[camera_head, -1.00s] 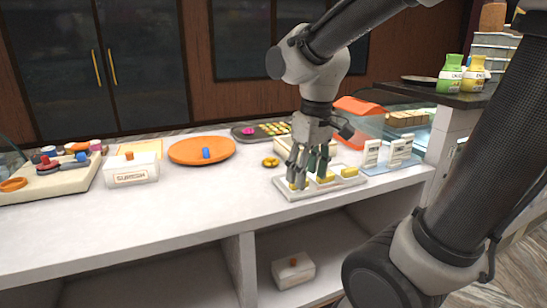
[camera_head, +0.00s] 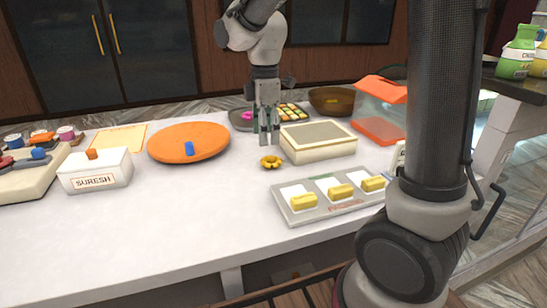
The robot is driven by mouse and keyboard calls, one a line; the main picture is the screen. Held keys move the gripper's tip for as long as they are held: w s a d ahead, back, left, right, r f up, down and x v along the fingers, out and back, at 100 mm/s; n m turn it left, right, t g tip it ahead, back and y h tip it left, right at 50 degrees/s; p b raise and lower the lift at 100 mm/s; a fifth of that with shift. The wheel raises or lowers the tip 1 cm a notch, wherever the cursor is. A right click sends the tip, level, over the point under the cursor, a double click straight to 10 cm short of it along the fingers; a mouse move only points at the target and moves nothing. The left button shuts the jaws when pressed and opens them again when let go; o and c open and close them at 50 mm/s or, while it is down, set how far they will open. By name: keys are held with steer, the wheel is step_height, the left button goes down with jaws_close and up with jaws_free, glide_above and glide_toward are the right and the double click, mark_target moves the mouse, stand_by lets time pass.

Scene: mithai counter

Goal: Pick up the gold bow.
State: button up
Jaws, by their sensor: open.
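The gold bow (camera_head: 271,162) is a small flower-like yellow piece lying on the white counter, between the orange round plate and the cream box. My gripper (camera_head: 269,141) points down just behind and above the bow, its two fingers slightly apart with nothing seen between them. The fingertips look close to the bow; whether they touch it I cannot tell.
A cream box (camera_head: 318,142) stands close to the right of my gripper. A grey tray (camera_head: 338,208) with yellow sweets lies in front. The counter (camera_head: 190,215) is clear at front.

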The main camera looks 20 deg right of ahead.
mark_target(269, 157)
steer(key=shift+f+n, duration=0.45)
steer(key=shift+n, duration=0.05)
steer(key=f, duration=0.7)
steer(key=shift+s+d, duration=0.25)
steer(key=shift+s, duration=0.15)
steer(key=c, duration=0.8)
